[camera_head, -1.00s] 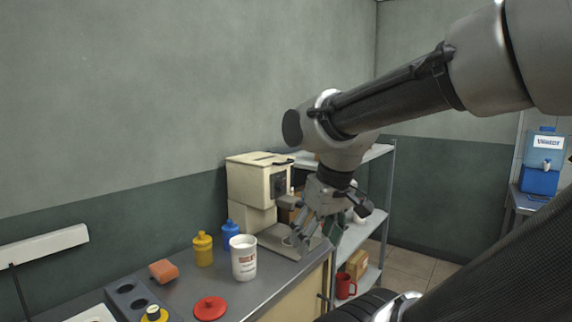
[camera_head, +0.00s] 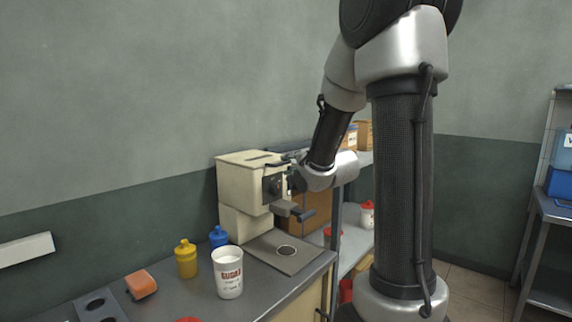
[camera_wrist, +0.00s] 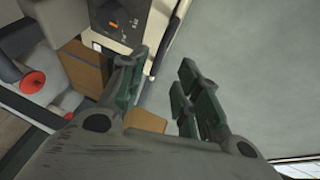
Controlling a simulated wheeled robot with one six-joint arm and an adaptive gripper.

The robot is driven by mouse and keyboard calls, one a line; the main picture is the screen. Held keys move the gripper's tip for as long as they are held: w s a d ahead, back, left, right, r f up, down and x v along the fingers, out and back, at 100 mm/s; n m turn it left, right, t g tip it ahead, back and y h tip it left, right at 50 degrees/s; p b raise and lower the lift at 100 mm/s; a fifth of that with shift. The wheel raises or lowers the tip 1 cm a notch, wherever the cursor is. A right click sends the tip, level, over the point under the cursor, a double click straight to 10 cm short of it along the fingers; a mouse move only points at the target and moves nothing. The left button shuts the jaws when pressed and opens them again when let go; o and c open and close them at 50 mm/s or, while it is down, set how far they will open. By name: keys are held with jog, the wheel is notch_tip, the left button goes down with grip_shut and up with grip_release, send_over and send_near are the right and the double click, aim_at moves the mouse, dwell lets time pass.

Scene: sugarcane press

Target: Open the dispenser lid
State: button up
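A cream, boxy machine (camera_head: 235,188) stands on the counter against the wall. Its flat lid (camera_head: 244,158) looks shut, with a dark bar at the front edge. I cannot tell for sure that this is the dispenser lid. My gripper (camera_head: 296,182) is at the machine's front right side, just below lid level. In the wrist view my gripper (camera_wrist: 161,66) is open, with dark green finger pads apart and nothing held. The machine's front with a dial (camera_wrist: 112,18) and its pale top edge show just beyond the fingers. Contact with it cannot be told.
A shelf (camera_head: 350,243) with boxes and red-lidded containers is at right.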

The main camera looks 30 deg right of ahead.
aim_at(283, 164)
jog(key=w, duration=0.2)
jog(key=w+f, duration=0.1)
jog(key=w, duration=0.4)
jog(key=shift+w+d+f, duration=0.25)
jog(key=shift+w+f, duration=0.05)
jog(key=shift+c, duration=0.5)
grip_shut()
